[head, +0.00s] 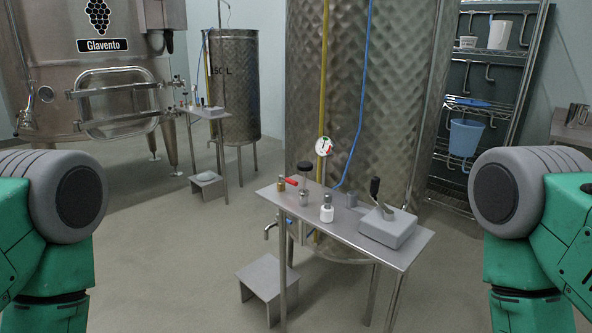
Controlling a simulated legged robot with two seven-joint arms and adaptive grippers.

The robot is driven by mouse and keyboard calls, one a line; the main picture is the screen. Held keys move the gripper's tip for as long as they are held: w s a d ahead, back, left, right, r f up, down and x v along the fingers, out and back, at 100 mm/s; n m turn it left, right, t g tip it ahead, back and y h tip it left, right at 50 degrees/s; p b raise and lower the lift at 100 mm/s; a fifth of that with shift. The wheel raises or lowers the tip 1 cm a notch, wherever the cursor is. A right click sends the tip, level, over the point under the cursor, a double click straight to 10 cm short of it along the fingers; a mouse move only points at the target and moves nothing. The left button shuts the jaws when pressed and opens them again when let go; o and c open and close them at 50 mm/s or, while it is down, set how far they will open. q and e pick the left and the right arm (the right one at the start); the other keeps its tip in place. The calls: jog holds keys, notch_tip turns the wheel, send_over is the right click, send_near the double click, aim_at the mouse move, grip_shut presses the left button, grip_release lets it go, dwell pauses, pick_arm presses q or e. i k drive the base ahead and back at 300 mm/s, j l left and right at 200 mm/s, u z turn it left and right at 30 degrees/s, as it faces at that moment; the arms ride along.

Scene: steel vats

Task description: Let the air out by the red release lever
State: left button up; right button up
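The small red release lever (291,181) sticks out from a brass fitting (281,184) at the left end of a steel table (340,228) in the head view. A round dial gauge (324,146) with a red and green face shows just above the table, in front of the tall dimpled steel vat (390,90). A grey block (387,227) with an upright black-handled lever (375,188) sits at the table's right end. Neither gripper is in view. Only my green and grey arm links show at the left and right edges, apart from the table.
A black-capped fitting (305,172) and a white-based fitting (327,209) stand close to the red lever. A blue hose (361,90) runs down the vat to the table. A low step (266,279) stands at the table's left front. The floor (175,265) at left is clear.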

aim_at(281, 179)
jog(key=i+l+u, duration=0.55)
jog(key=u, duration=0.2)
jog(key=l, duration=0.1)
